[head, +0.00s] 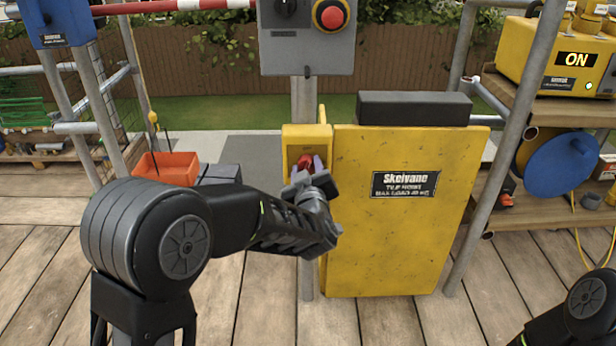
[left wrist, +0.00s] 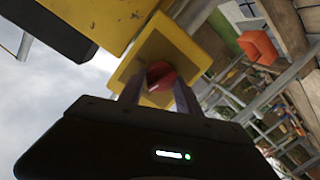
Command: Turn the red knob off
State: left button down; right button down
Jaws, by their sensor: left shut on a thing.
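The red knob (head: 304,161) is on a yellow box (head: 292,131) at the left edge of the yellow tile hoist panel (head: 400,245). My left gripper (head: 305,170) is shut on the knob, its fingers on either side of it. In the left wrist view the knob (left wrist: 160,74) shows between the two fingers (left wrist: 158,92), in front of its yellow backing plate. The fingers partly hide the knob, so its exact turn angle cannot be told. My right gripper is out of the head view; only part of my right arm shows at the lower right.
A grey control box (head: 300,50) with a red button (head: 332,17) hangs above. A yellow unit (head: 560,60) at the right has a display reading "ON" and a green light. An orange bin (head: 168,168) stands at the left. Scaffold poles (head: 513,120) flank the hoist.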

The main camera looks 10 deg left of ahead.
pick_arm(q)
jog(key=shift+f+n+h+b, duration=0.15)
jog(key=shift+n+h+b, duration=0.15)
jog(key=shift+n+b, duration=1.25)
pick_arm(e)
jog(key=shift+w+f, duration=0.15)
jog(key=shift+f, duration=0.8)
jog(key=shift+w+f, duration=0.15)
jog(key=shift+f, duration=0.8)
pick_arm(q)
jog(key=c, duration=0.8)
grip_release()
jog(key=shift+c, duration=0.2)
jog(key=p+v, duration=0.2)
jog(key=v, duration=0.6)
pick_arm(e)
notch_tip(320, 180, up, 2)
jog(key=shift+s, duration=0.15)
pick_arm(q)
jog(key=shift+w, duration=0.1)
